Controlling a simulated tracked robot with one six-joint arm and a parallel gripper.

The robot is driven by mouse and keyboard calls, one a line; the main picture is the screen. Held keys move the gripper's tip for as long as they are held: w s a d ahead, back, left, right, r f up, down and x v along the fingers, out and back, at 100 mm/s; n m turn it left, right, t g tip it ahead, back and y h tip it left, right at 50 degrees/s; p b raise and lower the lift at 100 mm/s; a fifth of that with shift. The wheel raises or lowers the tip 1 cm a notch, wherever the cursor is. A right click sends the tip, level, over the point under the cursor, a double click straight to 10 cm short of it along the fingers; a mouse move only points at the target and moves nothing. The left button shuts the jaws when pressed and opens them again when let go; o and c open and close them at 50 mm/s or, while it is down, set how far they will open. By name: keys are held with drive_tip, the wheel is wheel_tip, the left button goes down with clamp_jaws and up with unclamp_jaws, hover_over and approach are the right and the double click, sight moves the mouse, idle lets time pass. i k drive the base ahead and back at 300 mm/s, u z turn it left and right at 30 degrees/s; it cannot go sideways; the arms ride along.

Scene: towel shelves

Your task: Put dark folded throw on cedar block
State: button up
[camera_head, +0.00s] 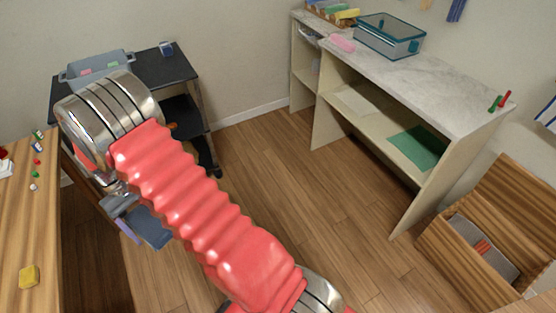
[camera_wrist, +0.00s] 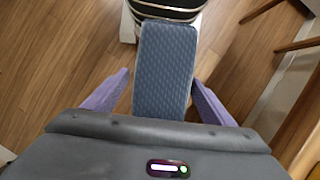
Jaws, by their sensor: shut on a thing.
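The dark folded throw is a blue-grey, textured, flat oblong (camera_wrist: 165,65). In the wrist view it lies lengthwise between the two purple fingers of my gripper (camera_wrist: 161,78), which is shut on it. In the head view the throw (camera_head: 154,232) hangs above the floor at the lower left, beside the wooden table; my gripper (camera_head: 130,222) is partly hidden behind my red arm. A small reddish-brown block (camera_head: 483,247) lies on a grey surface inside the open wooden chest at the right. I cannot tell whether it is the cedar block.
The wooden table (camera_head: 35,230) at left carries a yellow block (camera_head: 29,276) and several small items. A black cart (camera_head: 165,72) holds a grey bin (camera_head: 97,68). A pale shelf unit (camera_head: 440,85) bears a teal-edged glass box (camera_head: 388,38). The middle floor is clear.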

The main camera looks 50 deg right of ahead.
sight(482, 248)
drive_tip(key=u, duration=0.55)
drive_tip(key=k, duration=2.55)
drive_tip(key=u, duration=1.25)
drive_tip(key=i, duration=0.15)
drive_tip(key=z, duration=2.6)
